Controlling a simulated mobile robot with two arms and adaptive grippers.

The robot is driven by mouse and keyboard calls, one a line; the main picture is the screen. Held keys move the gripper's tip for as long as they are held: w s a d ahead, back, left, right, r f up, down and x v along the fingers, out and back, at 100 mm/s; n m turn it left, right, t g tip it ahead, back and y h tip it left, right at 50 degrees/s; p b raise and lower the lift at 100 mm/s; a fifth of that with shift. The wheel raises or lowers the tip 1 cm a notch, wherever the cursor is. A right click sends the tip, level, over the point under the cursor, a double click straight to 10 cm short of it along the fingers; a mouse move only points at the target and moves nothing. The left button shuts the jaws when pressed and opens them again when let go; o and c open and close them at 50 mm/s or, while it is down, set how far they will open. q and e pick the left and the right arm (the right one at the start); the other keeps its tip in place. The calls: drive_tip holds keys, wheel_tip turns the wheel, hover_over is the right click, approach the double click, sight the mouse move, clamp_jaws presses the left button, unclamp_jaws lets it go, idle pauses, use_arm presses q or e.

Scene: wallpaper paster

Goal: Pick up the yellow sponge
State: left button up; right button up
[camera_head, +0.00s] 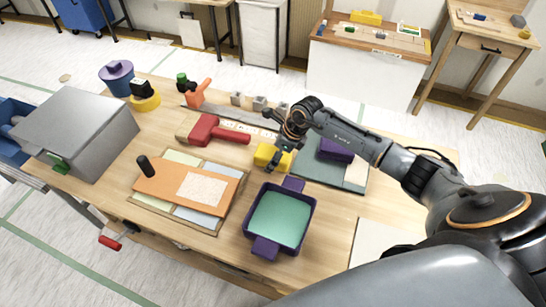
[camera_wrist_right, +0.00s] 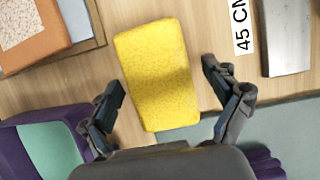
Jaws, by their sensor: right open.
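The yellow sponge (camera_head: 262,155) lies flat on the wooden table, near the middle in the head view. In the right wrist view the sponge (camera_wrist_right: 158,72) is a speckled yellow block between and just ahead of my fingers. My right gripper (camera_head: 280,159) is over the sponge's right side in the head view and hides part of it. In the right wrist view the gripper (camera_wrist_right: 172,104) is open, one finger on each side of the sponge, with visible gaps. My left gripper is not in view.
A purple tray (camera_head: 249,224) with green inside stands in front of the sponge. A red-handled tool (camera_head: 203,130) and a ruler strip (camera_head: 262,132) lie behind. An orange board (camera_head: 160,186) is at left. A purple block (camera_head: 335,149) on a green mat (camera_head: 318,172) is at right.

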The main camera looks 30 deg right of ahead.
sight(272, 152)
drive_tip(key=shift+c, duration=0.4)
drive_tip(key=c, duration=1.1)
drive_tip(key=shift+o, duration=0.2)
drive_tip(key=shift+r+p, duration=0.45)
drive_tip(key=shift+p, duration=0.05)
wheel_tip(272, 152, up, 2)
drive_tip(key=shift+w+r+b, duration=0.1)
drive_tip(key=shift+r+b, duration=0.1)
drive_tip(key=shift+b, duration=0.75)
drive_tip(key=s+a+r+b, duration=0.1)
drive_tip(key=s+a+r, duration=0.1)
drive_tip(key=a+r, duration=0.3)
drive_tip(key=s+a+r+b, duration=0.2)
drive_tip(key=a+r, duration=0.3)
drive_tip(key=a, duration=0.3)
drive_tip(key=shift+s+r, duration=0.15)
drive_tip(key=shift+s, duration=0.65)
